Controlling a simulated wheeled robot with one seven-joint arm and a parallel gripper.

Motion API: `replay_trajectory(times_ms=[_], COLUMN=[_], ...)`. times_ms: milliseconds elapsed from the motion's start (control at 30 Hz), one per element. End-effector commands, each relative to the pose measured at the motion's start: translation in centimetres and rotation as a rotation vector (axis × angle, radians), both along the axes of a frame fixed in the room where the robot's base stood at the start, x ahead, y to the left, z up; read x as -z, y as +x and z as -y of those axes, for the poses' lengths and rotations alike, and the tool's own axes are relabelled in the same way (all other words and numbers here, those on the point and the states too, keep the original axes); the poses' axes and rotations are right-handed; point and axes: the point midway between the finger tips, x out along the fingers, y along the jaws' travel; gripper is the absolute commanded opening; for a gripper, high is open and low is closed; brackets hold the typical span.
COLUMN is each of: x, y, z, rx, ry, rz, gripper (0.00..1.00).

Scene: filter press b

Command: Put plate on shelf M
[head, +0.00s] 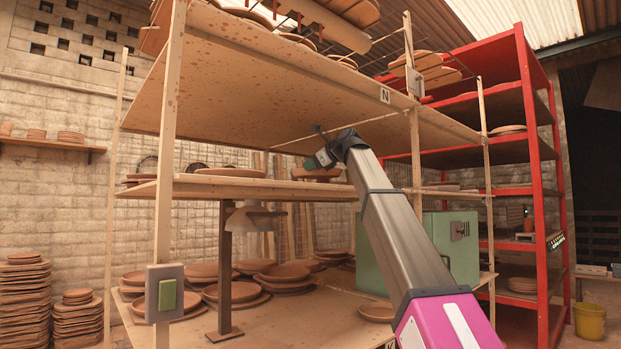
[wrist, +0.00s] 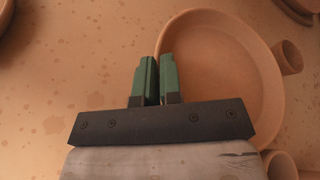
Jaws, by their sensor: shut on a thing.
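My gripper (head: 322,158) reaches in under the shelf labelled N, over the middle shelf (head: 345,192). In the wrist view its green fingers (wrist: 158,80) are shut on the left rim of a round terracotta plate (wrist: 225,75). In the head view a plate (head: 315,174) shows just below the fingers, at or just above the middle shelf's surface; I cannot tell whether it touches. No letter M is readable; the middle shelf's label is not visible.
Small clay cylinders (wrist: 288,58) stand close to the plate's right side. Another plate (head: 230,172) lies on the middle shelf to the left. The shelf N (head: 270,85) is close overhead. A wooden post (head: 413,150) stands right of my arm. Stacked plates fill the lower shelf.

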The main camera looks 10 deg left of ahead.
Motion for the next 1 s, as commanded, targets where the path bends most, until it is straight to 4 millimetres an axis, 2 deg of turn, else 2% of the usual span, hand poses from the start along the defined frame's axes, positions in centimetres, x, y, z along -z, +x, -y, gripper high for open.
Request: replay_trajectory(times_ms=[167, 400, 767, 867, 1000], x=[1.0, 4.0, 4.3, 4.3, 4.3], y=[0.1, 0.0, 0.1, 0.1, 0.1], z=[0.1, 0.1, 0.1, 0.1, 0.1], rx=[0.000, 0.000, 0.000, -0.001, -0.001], ry=[0.001, 0.002, 0.002, 0.001, 0.000], rz=[0.000, 0.001, 0.002, 0.000, 0.000], gripper=[0.00, 0.00, 0.00, 0.32, 0.32])
